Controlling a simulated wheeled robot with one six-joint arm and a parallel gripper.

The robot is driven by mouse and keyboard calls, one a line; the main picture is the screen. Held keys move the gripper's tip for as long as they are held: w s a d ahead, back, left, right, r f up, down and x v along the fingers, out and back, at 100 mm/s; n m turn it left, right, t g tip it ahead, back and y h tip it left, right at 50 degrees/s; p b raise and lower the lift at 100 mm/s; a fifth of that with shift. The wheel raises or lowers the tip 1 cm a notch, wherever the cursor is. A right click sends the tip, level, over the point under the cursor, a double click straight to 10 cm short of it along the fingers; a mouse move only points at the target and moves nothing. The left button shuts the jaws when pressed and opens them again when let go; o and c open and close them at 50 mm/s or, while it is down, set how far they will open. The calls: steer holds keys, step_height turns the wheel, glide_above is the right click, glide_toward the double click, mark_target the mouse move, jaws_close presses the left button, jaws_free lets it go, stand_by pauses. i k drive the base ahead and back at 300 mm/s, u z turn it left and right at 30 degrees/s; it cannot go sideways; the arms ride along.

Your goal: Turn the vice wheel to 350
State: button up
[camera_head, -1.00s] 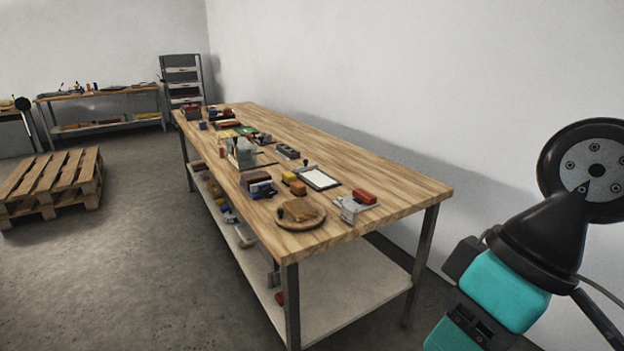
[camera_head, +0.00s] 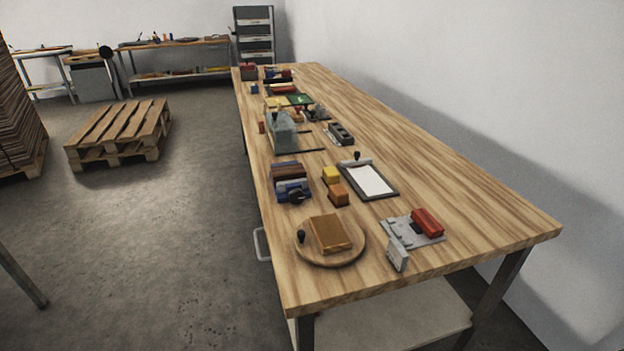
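A small blue device (camera_head: 288,171) stands near the left edge of the wooden workbench (camera_head: 440,180). It has a dark round wheel or knob (camera_head: 295,196) on its near side and looks like the vice. Its wheel is too small here for any marks or setting to be read. A grey metal fixture (camera_head: 398,257) with a red block (camera_head: 427,222) on it sits at the bench's near right. My gripper is not in view now.
A round wooden board (camera_head: 350,257) with a brown block lies at the near left, and a framed white sheet (camera_head: 370,180) lies mid-bench. Several more tools crowd the far end. A pallet (camera_head: 120,130) stands left on open floor. A wall runs behind the bench.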

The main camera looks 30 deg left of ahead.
mark_target(296, 196)
steer(key=u, duration=0.3)
steer(key=i, duration=0.7)
steer(key=u, duration=1)
steer(key=i, duration=0.5)
steer(key=u, duration=0.5)
